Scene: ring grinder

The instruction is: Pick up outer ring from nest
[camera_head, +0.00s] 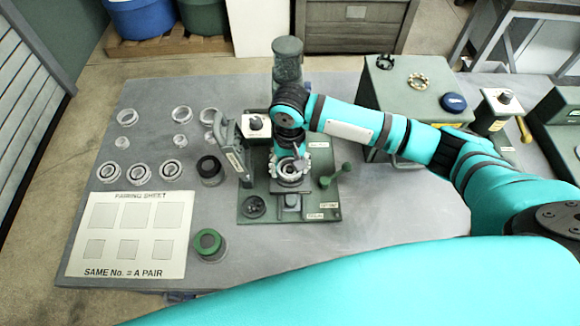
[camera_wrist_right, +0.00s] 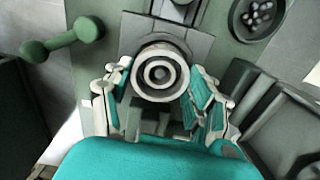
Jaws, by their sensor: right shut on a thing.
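The outer ring (camera_wrist_right: 160,70) is a pale metal ring with darker concentric circles inside it, seen face-on in the right wrist view. It sits at the nest (camera_head: 291,184) on the green grinder base, where the head view shows it only in part. My right gripper (camera_head: 290,167) reaches down over the nest. In the wrist view its white and teal fingers (camera_wrist_right: 160,88) stand on both sides of the ring, shut on it. Whether the ring has lifted off its seat cannot be told. My left gripper is not in view.
A green ball-ended handle (camera_head: 335,176) and a round cup of small parts (camera_head: 253,207) flank the nest. A grey-green upright (camera_head: 232,148) stands close at left. Several loose rings and a pairing sheet (camera_head: 128,264) lie further left. Bare table (camera_head: 390,215) lies to the right.

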